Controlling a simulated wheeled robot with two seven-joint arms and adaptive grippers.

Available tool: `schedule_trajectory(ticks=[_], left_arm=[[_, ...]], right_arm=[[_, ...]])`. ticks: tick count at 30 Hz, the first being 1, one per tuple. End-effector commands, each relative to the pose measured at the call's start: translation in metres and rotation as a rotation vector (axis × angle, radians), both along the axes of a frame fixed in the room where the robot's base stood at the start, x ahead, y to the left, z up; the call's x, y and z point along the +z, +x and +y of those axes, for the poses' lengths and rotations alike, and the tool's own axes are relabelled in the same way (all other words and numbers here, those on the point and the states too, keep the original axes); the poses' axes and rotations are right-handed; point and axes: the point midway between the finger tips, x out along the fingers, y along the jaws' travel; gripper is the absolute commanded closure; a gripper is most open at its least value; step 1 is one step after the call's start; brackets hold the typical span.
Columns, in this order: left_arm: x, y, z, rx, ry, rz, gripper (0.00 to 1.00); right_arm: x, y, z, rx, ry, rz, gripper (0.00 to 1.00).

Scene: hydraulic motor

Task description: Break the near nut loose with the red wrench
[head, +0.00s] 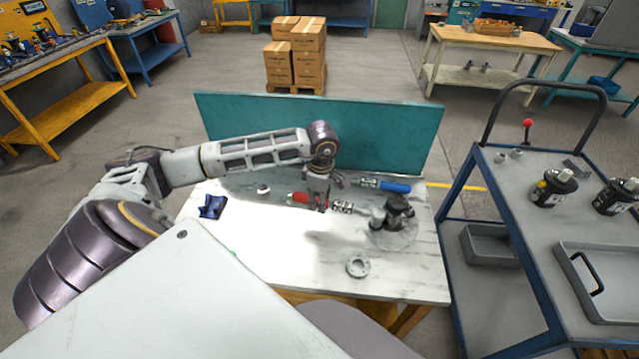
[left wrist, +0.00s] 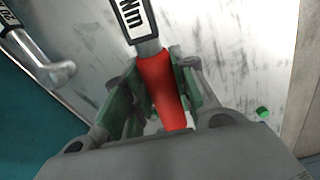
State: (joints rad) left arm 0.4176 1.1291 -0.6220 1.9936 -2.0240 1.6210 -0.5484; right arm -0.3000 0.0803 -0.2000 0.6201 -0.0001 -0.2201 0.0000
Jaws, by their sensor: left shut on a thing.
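The red wrench (head: 297,198) lies on or just above the white marble-patterned bench top, its metal end pointing right toward the motor. My left gripper (head: 318,207) reaches down over it and is shut on its red handle. In the left wrist view the red handle (left wrist: 163,88) sits between the green-padded fingers, with its labelled shank running away from me. The dark and grey hydraulic motor (head: 396,212) stands at the right of the bench, close to the wrench's metal end. I cannot make out the near nut or whether the wrench touches it. My right gripper is out of view.
A blue-handled wrench (head: 394,187) lies behind the motor. A grey ring (head: 357,265) lies in front, a small round part (head: 263,190) and a blue cloth (head: 212,206) at left. A teal panel (head: 370,130) closes the back. A cart (head: 500,185) stands at right.

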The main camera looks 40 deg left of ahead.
Motion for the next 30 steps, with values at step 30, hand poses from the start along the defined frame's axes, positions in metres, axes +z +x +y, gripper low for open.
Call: schedule_trajectory(ticks=[30], left_arm=[[-0.0067,-0.0150,-0.0075,0.053,-0.007,0.016,1.00]], right_arm=[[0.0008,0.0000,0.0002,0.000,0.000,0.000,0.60]])
